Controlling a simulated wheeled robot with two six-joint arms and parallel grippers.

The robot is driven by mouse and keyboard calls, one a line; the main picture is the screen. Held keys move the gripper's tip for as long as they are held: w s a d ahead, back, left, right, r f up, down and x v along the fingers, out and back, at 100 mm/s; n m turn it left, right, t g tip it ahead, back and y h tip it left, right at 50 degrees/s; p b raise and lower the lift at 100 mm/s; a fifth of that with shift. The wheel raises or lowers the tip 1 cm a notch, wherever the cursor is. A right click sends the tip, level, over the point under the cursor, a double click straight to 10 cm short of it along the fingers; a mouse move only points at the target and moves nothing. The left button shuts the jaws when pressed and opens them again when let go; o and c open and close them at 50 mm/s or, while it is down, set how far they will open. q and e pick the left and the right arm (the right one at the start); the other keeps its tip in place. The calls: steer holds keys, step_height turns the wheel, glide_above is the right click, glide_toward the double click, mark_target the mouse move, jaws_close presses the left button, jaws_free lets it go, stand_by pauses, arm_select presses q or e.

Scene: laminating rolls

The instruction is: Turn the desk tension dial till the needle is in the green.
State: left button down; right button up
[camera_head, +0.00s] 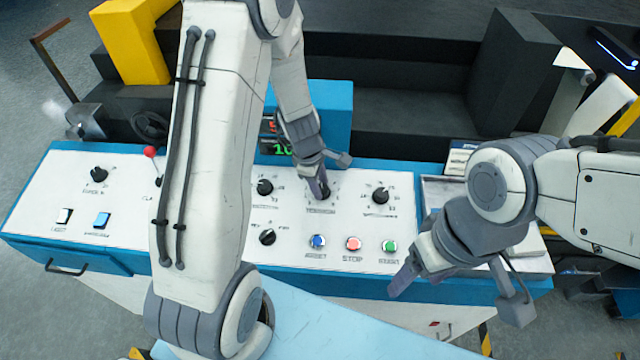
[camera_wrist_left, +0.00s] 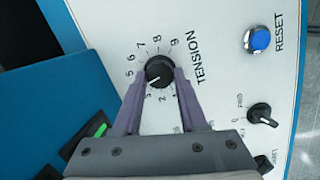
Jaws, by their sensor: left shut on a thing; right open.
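The tension dial is a black round knob (camera_wrist_left: 159,71) with printed numbers around it and the word TENSION beside it. My left gripper (camera_wrist_left: 158,76) is shut on this knob, one purple finger on each side. The knob's white mark points to the lower left in the wrist view. In the head view my left gripper (camera_head: 322,188) reaches down to the desk panel and mostly hides the dial. No needle or green zone can be made out. My right gripper (camera_head: 458,290) is open and empty over the panel's front right edge.
Other black knobs (camera_head: 265,187) and (camera_head: 380,194) flank the dial. Blue (camera_head: 318,241), red (camera_head: 353,243) and green (camera_head: 389,245) buttons lie in front. A blue display box (camera_head: 322,108) stands behind. A red-balled lever (camera_head: 150,152) is at the left.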

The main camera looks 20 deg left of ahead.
arm_select(q)
steer(key=shift+r, duration=0.1)
steer(key=shift+c, duration=2.2)
jaws_free()
steer(key=shift+r, duration=0.35)
steer(key=p+v, duration=0.2)
steer(key=v, duration=0.7)
steer(key=shift+r, duration=0.35)
steer(key=shift+s, duration=0.1)
